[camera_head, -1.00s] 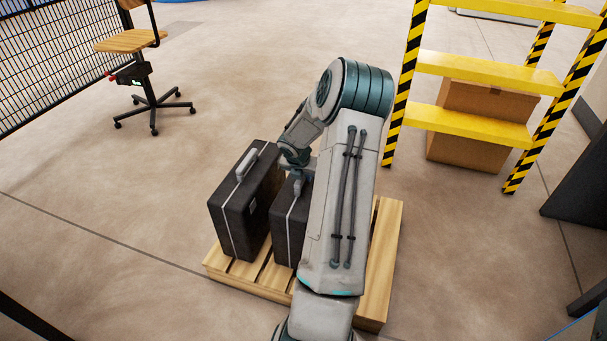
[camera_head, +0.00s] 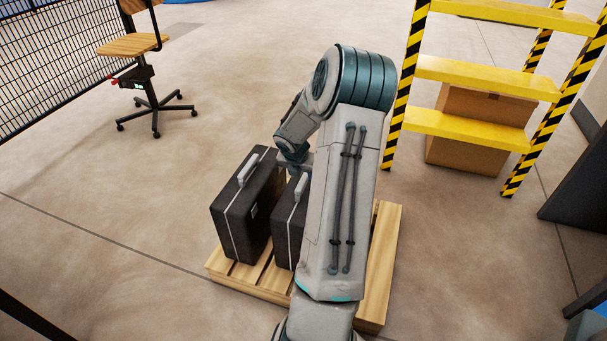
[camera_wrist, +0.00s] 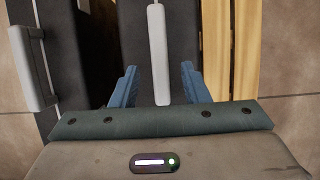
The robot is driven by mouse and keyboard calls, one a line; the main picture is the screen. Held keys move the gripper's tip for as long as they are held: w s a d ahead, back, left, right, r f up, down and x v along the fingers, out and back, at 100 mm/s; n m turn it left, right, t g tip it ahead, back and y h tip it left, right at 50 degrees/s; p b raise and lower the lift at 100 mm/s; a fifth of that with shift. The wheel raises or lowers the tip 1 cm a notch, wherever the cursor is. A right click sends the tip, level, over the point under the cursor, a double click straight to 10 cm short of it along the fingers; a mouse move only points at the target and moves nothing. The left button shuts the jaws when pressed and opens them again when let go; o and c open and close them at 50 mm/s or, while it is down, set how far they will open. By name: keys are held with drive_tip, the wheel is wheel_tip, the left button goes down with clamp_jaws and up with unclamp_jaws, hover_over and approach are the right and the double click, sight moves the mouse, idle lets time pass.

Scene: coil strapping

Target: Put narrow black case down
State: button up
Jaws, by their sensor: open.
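Two black cases with light seams and grey handles stand upright side by side on a wooden pallet (camera_head: 375,285). The right one, seemingly the narrow black case (camera_head: 284,240), is partly hidden by my arm in the head view. In the wrist view the narrow case (camera_wrist: 134,45) lies straight ahead, its pale handle (camera_wrist: 157,50) lined up between my fingers. My gripper (camera_wrist: 158,86) is open, above the case, with a finger on either side of the handle line. Its fingertips are hidden in the head view.
The other black case (camera_head: 243,215) stands close on the left; its handle shows in the wrist view (camera_wrist: 35,70). Yellow steps (camera_head: 480,75) with a cardboard box (camera_head: 470,152) stand at the right. A wheeled chair (camera_head: 135,45) is far left. Floor left of the pallet is clear.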

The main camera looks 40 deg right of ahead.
drive_tip(key=p+v, duration=0.1)
drive_tip(key=v, duration=0.4)
drive_tip(key=shift+r+p, duration=0.25)
drive_tip(key=shift+p, duration=0.15)
drive_tip(key=s+a+r+m+g, duration=0.1)
drive_tip(key=s+a+r+m, duration=0.1)
drive_tip(key=a+r+m, duration=0.5)
drive_tip(key=s+a+r+m, duration=0.2)
drive_tip(key=a+m, duration=0.1)
drive_tip(key=a, duration=0.8)
drive_tip(key=s+a+r+m+y, duration=0.2)
drive_tip(key=s+a+m, duration=0.4)
drive_tip(key=a, duration=0.3)
drive_tip(key=s+a+r+m+y, duration=0.2)
drive_tip(key=s+a+r+m, duration=0.1)
drive_tip(key=s+a+m, duration=0.4)
drive_tip(key=shift+a, duration=0.9)
